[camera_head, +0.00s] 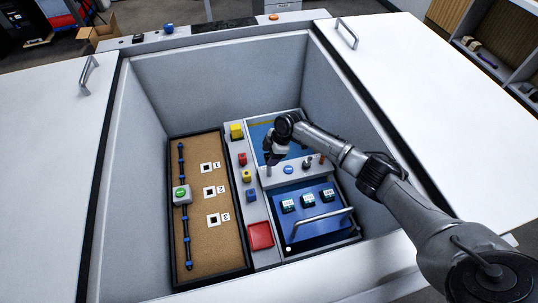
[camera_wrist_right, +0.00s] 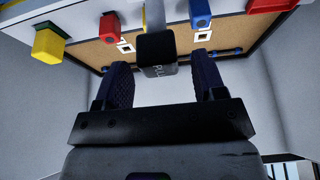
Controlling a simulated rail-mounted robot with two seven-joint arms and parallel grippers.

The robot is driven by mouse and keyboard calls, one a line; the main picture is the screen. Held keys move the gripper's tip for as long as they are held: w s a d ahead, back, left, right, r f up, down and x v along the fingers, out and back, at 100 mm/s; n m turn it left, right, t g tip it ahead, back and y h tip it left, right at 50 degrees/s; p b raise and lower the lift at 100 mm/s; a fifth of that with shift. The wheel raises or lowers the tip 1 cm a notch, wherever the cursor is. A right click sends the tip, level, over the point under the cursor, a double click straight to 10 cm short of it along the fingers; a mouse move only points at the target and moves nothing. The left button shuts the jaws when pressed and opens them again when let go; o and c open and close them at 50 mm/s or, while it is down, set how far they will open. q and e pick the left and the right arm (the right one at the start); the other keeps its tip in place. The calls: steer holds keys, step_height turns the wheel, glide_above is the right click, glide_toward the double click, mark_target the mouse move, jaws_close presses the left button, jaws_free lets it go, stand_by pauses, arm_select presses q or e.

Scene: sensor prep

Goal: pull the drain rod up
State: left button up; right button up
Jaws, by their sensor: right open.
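A black block with light lettering (camera_wrist_right: 157,52), partly readable as "PUL", sits on a grey stem in the right wrist view; it looks like the drain rod's handle. My right gripper (camera_wrist_right: 164,72) is open, with one dark finger on each side of the block's near end. I see no clear contact. In the head view my right gripper (camera_head: 272,156) is over the blue panel area inside the deep bin, and it hides the handle there. My left gripper is not in view.
A red block (camera_head: 243,159), a yellow block (camera_head: 236,131) and a blue block (camera_head: 251,195) stand on a strip left of my gripper. A cork board (camera_head: 207,256) lies further left. A blue drawer with a bar handle (camera_head: 322,216) is in front. Grey bin walls surround everything.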

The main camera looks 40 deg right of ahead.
steer(key=p+v, duration=0.4)
steer(key=v, duration=0.9)
steer(key=shift+w, duration=0.1)
